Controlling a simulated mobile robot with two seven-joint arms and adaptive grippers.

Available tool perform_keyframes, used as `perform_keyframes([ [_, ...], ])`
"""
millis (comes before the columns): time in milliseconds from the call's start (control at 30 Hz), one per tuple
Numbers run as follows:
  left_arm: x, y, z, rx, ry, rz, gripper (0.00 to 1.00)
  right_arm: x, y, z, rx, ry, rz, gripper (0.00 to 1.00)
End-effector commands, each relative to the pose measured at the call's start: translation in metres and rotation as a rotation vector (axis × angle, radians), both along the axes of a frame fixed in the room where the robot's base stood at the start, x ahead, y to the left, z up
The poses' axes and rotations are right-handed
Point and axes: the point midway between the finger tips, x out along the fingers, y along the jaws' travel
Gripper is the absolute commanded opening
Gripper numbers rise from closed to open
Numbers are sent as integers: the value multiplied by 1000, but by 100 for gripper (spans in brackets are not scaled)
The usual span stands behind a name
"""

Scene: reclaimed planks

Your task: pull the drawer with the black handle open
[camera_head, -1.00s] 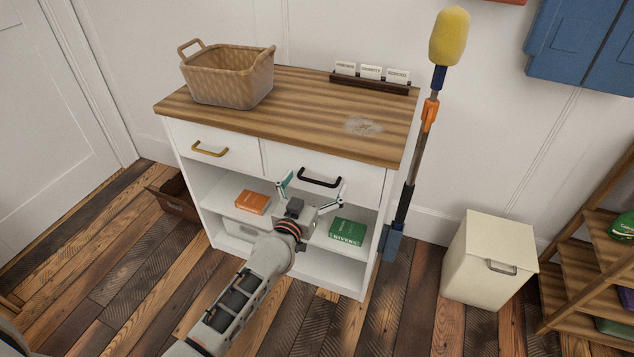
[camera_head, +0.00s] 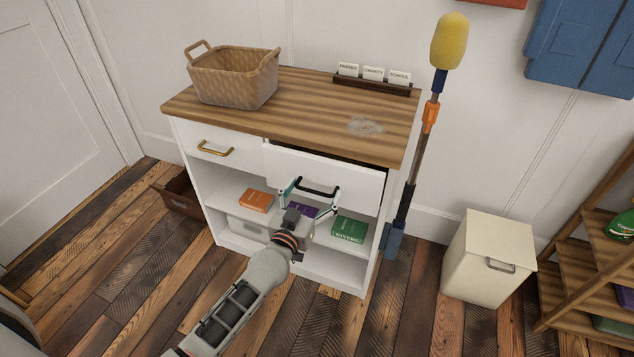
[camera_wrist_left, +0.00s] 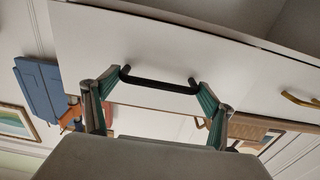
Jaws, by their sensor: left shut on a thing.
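The white drawer (camera_head: 350,178) with the black handle (camera_head: 318,190) is on the right side of the cabinet. Its front stands out a little from the cabinet, and a dark gap shows above it. My left gripper (camera_head: 315,194) is at the black handle, with one finger at each end of it. In the left wrist view the black handle (camera_wrist_left: 160,83) spans between the green-padded fingers of my left gripper (camera_wrist_left: 160,90), which is shut on it. The drawer's inside is hidden in the head view. My right gripper is in no view.
The drawer with the brass handle (camera_head: 215,149) is closed on the left. A wicker basket (camera_head: 232,80) and a card holder (camera_head: 372,86) stand on the cabinet's wooden top (camera_head: 300,112). A yellow-headed duster (camera_head: 449,42) leans at the right. A cream bin (camera_head: 487,258) stands further right.

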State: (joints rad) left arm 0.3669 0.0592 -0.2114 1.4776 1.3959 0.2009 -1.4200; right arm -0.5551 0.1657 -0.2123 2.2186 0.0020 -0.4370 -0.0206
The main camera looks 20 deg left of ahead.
Motion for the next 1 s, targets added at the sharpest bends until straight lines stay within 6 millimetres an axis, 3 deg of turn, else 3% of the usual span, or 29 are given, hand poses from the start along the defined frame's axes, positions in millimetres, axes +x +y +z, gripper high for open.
perform_keyframes([
  [133, -39, 1, 8, 6, -4, -3, 45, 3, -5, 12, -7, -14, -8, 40],
  [233, -67, 2, 8, 7, -4, -3, 45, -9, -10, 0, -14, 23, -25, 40],
  [600, -160, 5, 4, 4, 1, -4, 45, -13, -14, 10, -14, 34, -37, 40],
  [800, -192, 6, 2, 3, 2, -2, 45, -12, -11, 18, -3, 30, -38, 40],
  [1000, -209, 6, 0, 3, 3, -2, 45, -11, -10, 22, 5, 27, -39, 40],
])
